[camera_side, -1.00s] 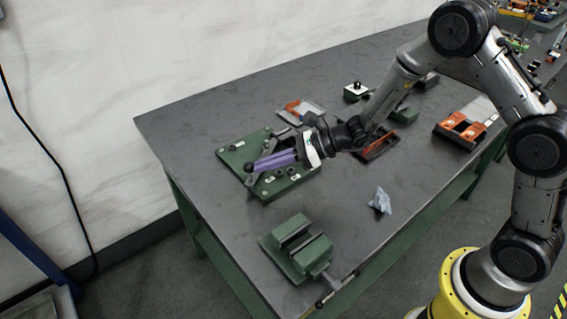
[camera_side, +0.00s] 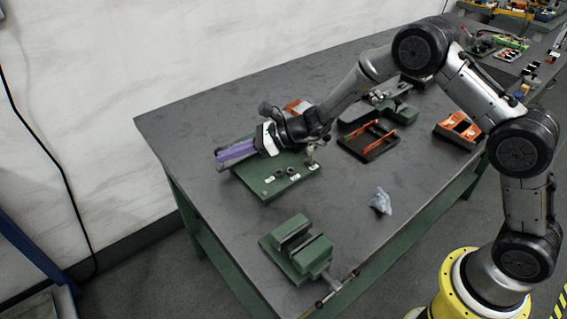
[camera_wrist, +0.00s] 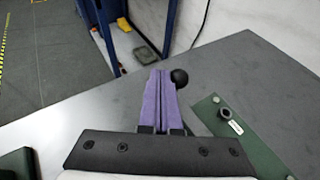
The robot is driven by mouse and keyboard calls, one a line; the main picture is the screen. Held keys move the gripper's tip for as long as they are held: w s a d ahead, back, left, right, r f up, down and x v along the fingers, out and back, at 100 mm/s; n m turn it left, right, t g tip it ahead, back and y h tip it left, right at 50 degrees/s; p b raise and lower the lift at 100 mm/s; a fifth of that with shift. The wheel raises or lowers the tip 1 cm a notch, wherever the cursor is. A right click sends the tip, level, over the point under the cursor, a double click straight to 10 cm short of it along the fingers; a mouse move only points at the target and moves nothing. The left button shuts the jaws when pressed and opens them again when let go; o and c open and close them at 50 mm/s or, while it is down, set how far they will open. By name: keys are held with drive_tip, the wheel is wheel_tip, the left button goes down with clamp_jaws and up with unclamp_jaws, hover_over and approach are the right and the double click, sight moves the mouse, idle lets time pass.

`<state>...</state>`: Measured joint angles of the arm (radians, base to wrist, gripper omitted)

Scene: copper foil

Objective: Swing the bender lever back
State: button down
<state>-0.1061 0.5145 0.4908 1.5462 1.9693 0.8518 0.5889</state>
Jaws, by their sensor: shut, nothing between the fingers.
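The bender is a green plate (camera_side: 274,188) with bolts and small white labels, on the grey table. My gripper (camera_side: 222,155) has purple fingers, shut with nothing between them, above the plate's far left edge. In the wrist view the fingers (camera_wrist: 158,84) point away, pressed together. The lever's black ball knob (camera_wrist: 180,78) sits close against the right side of the fingertips there; I cannot tell whether they touch. In the side view the fingers and wrist mostly hide the lever. The plate's corner (camera_wrist: 238,130) shows at right in the wrist view.
A green vise (camera_side: 297,250) stands at the table's front. A crumpled blue-grey cloth (camera_side: 381,201) lies right of it. A black tray with orange parts (camera_side: 368,140) and an orange-and-black holder (camera_side: 457,127) are farther right. The table's left end is clear.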

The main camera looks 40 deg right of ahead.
idle(0.5)
drive_tip(key=s+d+r+n+g, duration=0.1)
drive_tip(key=s+d+r+n, duration=0.1)
drive_tip(key=s+r+n, duration=0.7)
drive_tip(key=s+d+r+n+g, duration=0.1)
drive_tip(key=s+d+r+n, duration=0.15)
drive_tip(key=s+r, duration=1.25)
drive_tip(key=s+d+f+n+h, duration=0.4)
drive_tip(key=s+d+n+h, duration=0.1)
drive_tip(key=s+d, duration=0.3)
drive_tip(key=s+d+f+n+h, duration=0.5)
drive_tip(key=s+d+n+h, duration=0.1)
drive_tip(key=s+d+n, duration=0.2)
drive_tip(key=shift+d+f, duration=0.2)
drive_tip(key=shift+d, duration=0.3)
